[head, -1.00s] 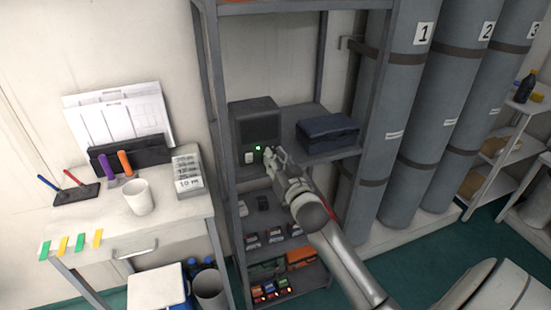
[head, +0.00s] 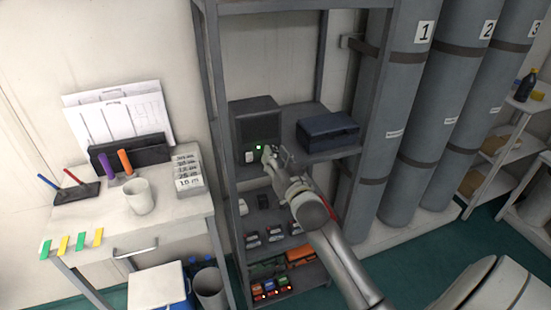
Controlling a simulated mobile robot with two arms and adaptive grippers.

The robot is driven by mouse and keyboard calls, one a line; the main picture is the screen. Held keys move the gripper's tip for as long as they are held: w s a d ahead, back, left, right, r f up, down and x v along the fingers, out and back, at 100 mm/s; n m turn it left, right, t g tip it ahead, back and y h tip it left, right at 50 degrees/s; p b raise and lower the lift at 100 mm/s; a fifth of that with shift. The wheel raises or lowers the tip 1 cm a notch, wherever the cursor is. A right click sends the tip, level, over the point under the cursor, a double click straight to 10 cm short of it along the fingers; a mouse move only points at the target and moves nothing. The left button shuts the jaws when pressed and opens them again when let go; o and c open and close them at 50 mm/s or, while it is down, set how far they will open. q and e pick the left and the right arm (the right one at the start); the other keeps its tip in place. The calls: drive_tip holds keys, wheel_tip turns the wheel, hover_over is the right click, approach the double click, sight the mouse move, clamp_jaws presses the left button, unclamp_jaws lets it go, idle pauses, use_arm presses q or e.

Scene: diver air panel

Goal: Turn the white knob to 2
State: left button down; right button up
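A dark grey box (head: 256,122) with a dark front stands on the upper shelf of the rack. A small white part (head: 249,157), which looks like the white knob, is low on its front, left of a lit green light (head: 259,147). Its marks are too small to read. My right gripper (head: 272,153) is at the lower right of the box front, just right of the green light and apart from the white part in the picture. It hides the front's lower right corner. Whether its fingers are open or shut is unclear. My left gripper is not in view.
A dark blue case (head: 327,132) lies on the same shelf, right of my gripper. A rack post (head: 214,120) stands left of the box. Lower shelves hold small devices. Large grey cylinders (head: 428,130) stand right. A white desk (head: 95,225) is at left.

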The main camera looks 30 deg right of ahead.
drive_tip(key=shift+s, duration=0.15)
drive_tip(key=v, duration=1.1)
drive_tip(key=shift+s, duration=0.35)
drive_tip(key=shift+a+f, duration=0.1)
drive_tip(key=s+a+f+n+g+y, duration=0.1)
drive_tip(key=s+a+f+g, duration=0.15)
drive_tip(key=f, duration=1.05)
drive_tip(key=s+a+f+n+g+y, duration=0.1)
drive_tip(key=s+a+f+g, duration=0.15)
drive_tip(key=f, duration=1.05)
drive_tip(key=s+a+f+n+g+y, duration=0.1)
drive_tip(key=s+a+f+g, duration=0.2)
drive_tip(key=f, duration=1)
drive_tip(key=s+a+f+n+g, duration=0.1)
drive_tip(key=s+f+g, duration=0.2)
drive_tip(key=s+f, duration=0.3)
drive_tip(key=s+a+f+n+g, duration=0.1)
drive_tip(key=s+f, duration=0.6)
drive_tip(key=s, duration=0.9)
drive_tip(key=s+a+f+n+g, duration=0.1)
drive_tip(key=s+f+n+g, duration=0.1)
drive_tip(key=s+f+g, duration=0.2)
drive_tip(key=s+f, duration=0.3)
drive_tip(key=s, duration=0.4)
drive_tip(key=shift+a+f+n+g+y, duration=0.15)
drive_tip(key=shift+a+n+g+y, duration=0.25)
